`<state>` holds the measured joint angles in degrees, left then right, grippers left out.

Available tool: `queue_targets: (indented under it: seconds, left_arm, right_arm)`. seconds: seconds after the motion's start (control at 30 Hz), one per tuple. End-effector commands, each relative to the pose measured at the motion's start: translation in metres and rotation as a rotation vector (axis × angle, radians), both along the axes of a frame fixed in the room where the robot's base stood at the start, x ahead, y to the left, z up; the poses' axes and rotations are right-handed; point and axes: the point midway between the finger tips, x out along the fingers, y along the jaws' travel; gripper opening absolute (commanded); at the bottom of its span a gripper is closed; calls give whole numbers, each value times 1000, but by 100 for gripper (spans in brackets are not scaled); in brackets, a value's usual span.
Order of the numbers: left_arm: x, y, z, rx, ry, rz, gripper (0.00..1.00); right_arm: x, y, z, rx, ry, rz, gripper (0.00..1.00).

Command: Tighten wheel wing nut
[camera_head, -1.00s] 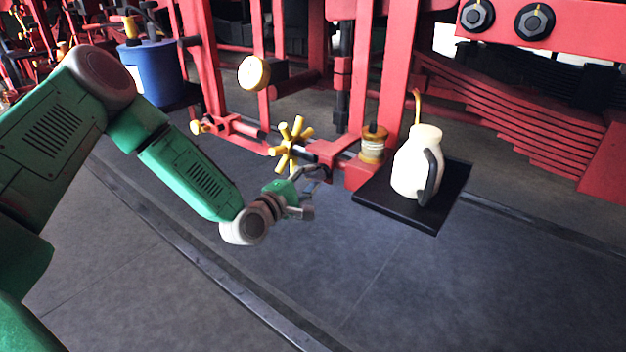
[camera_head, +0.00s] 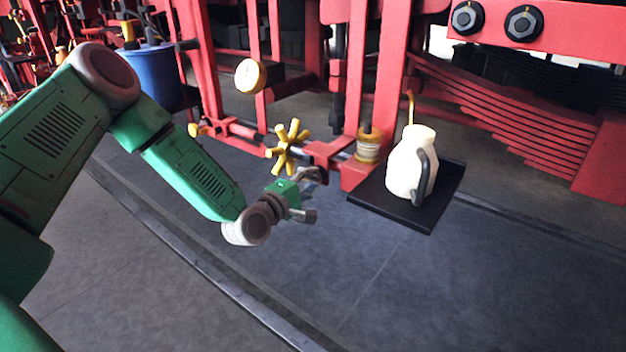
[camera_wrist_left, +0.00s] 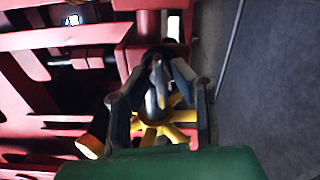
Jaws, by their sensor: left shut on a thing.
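The wheel (camera_head: 288,147) is a yellow handwheel with several spokes on the red frame's linkage. It also shows in the wrist view (camera_wrist_left: 155,133), partly behind my gripper. The wing nut (camera_wrist_left: 157,88) is a grey metal piece between my fingers in the wrist view. I cannot make it out in the head view, where the gripper covers that spot. My left gripper (camera_head: 313,193) is just below and right of the wheel. In the wrist view its fingers (camera_wrist_left: 160,100) close on the wing nut from both sides. My right gripper is not in view.
A black tray (camera_head: 437,207) holding a cream jug (camera_head: 411,165) juts out to the right of the gripper. A yellow-brown jar (camera_head: 368,147) and red bars are close by. A blue bucket (camera_head: 155,75) hangs at upper left. The grey floor in front is clear.

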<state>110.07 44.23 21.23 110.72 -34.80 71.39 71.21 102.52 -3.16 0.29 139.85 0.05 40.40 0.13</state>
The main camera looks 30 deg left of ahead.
Motion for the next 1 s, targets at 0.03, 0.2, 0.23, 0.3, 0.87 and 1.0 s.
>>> queue_targets:
  seconds: [0.03, 0.2, 0.23, 0.3, 0.87, 1.0]
  left_arm:
    - [0, 4, -2, 31, 2, 10, 0]
    - [0, 4, -2, 166, -9, 8, 0]
    - [0, 4, -2, 193, -10, 8, 0]
    - [0, 4, -2, 258, -16, 8, 0]
    - [0, 4, -1, 792, -58, 8, 0]
    - [0, 3, 0, 924, -70, 7, 0]
  right_arm:
    - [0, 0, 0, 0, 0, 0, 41]
    - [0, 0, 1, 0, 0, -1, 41]
    - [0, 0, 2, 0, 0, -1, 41]
    - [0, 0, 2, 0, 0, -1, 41]
    - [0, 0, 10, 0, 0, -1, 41]
    - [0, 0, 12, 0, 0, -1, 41]
